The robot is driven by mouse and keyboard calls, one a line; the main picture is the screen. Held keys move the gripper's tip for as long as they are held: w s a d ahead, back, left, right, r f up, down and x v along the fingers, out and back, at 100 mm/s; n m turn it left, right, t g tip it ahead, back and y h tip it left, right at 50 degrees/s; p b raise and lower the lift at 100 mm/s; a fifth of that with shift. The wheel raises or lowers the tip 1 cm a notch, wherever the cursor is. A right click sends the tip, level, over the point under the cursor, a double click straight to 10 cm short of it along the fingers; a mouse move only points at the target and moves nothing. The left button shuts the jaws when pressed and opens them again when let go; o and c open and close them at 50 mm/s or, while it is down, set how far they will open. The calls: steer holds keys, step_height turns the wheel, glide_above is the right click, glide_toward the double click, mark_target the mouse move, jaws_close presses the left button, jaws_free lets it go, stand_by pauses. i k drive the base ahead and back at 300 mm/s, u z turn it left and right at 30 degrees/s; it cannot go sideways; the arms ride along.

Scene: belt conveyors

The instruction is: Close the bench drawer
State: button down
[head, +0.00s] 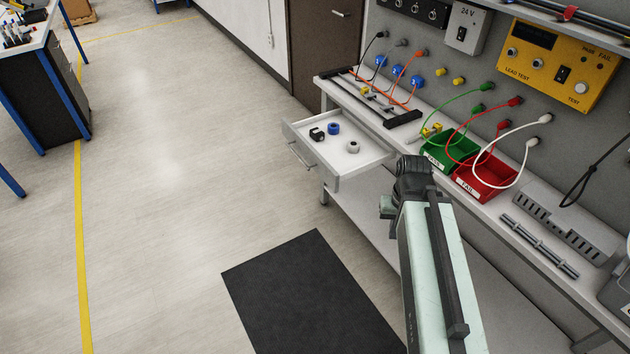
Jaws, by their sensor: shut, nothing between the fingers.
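The bench drawer (346,172) is pulled out from the left end of the workbench. It is a light grey, shallow tray with a bar handle (300,156) on its front face, which points left. A black part (317,134), a blue ring (334,128) and a grey nut-like part (353,147) lie inside it. My arm reaches up from the bottom of the picture, and its dark joint stands just right of the drawer, in front of the bench. My gripper's fingers do not show; the arm hides what lies behind it.
On the workbench (463,210) stand a green bin (434,157) and a red bin (466,186), with cables looping to the panel behind. A lower shelf (362,222) runs under the bench. A black mat (303,290) lies on the floor. The floor left of the drawer is clear.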

mark_target(329, 158)
steer(key=u, duration=3.45)
steer(key=k, duration=0.8)
steer(key=z, duration=1.1)
steer(key=i, duration=1)
steer(key=u, duration=0.1)
